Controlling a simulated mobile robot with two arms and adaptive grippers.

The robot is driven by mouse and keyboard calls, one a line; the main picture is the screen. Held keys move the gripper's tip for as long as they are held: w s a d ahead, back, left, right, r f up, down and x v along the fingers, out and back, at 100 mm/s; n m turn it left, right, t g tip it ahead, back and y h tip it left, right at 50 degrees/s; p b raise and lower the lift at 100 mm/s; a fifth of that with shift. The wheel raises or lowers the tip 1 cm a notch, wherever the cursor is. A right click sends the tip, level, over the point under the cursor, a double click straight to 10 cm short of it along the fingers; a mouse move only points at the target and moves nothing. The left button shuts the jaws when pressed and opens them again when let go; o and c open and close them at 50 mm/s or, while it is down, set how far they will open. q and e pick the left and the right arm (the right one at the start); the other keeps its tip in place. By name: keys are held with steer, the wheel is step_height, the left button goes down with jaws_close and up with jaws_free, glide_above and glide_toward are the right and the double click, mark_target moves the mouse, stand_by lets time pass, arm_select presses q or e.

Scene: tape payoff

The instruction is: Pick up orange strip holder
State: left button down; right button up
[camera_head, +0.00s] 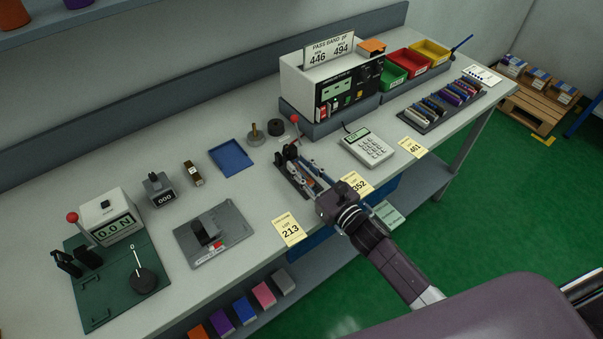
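My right gripper (317,178) reaches in from the lower right over the front of the bench. Its fingers are at a dark fixture (289,156) that has a red-knobbed lever. The fingers and the fixture overlap, so I cannot tell whether the gripper is open or shut, or whether it holds something. An orange block (198,332) is partly in view at the bottom edge, on the lower shelf. Another orange piece (372,46) lies on top of the white instrument. I cannot tell which is the strip holder. My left gripper is not in view.
Near the gripper are a calculator-like device (368,147) and yellow lot cards (289,230). A rack of coloured pieces (440,105), coloured bins (410,61) and the instrument (320,85) stand at the right and back. A force gauge (108,220) stands left on a green plate.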

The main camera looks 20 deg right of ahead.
jaws_close()
steer(key=shift+r, duration=0.1)
stand_by(0.3)
